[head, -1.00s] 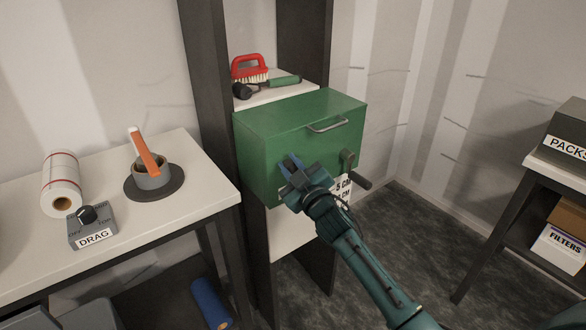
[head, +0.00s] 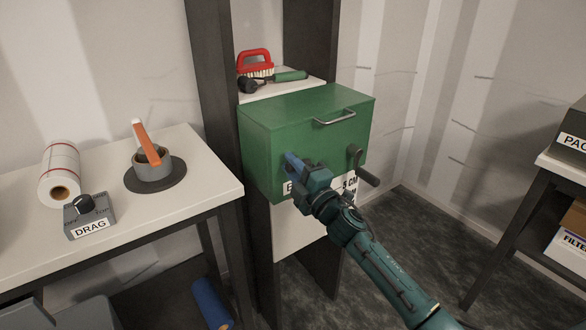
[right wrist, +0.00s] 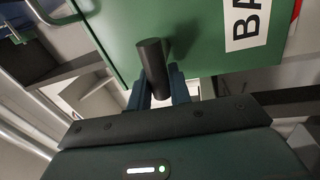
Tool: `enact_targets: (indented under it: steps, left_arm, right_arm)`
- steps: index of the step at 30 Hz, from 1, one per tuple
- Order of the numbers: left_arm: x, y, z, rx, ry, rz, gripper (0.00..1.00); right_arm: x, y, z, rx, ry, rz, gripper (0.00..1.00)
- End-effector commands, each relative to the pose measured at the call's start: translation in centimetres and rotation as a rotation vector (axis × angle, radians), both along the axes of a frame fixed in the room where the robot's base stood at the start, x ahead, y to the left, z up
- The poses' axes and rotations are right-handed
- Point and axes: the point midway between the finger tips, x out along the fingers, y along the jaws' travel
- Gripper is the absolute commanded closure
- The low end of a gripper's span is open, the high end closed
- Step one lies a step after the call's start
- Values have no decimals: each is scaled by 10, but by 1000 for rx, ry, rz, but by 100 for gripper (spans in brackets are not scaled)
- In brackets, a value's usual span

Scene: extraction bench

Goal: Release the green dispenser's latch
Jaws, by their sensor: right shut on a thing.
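The green dispenser (head: 265,140) is a box on the dark-framed shelf unit, with a lettered white label low on its front. My right gripper (head: 293,163) is at the left part of that front, its arm reaching in from the lower right. In the head view the gripper hides this grip and part of the label. My left gripper is not in view.
A crank (head: 366,175) sticks out from the front's right side, close to my right arm. A red brush (head: 255,64) lies on the shelf behind.

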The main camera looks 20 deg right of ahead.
Motion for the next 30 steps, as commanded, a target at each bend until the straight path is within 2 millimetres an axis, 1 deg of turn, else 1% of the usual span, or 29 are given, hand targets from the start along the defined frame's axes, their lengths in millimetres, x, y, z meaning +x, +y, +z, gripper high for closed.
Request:
enact_targets:
  steps: [1,9,17,25,26,30]
  left_arm:
    - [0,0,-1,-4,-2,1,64]
    - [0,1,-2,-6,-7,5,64]
    - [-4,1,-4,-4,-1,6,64]
    - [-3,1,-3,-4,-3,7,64]
    - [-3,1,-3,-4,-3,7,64]
    - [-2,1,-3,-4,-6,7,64]
  right_arm:
    - [0,0,-3,-27,-7,0,100]
    - [0,0,-5,-107,-36,0,100]
    - [0,0,-5,-126,-43,-1,100]
    - [0,0,-5,-127,-42,-1,100]
    - [0,0,-5,-127,-42,-1,77]
    - [0,0,-5,-125,-42,-1,66]
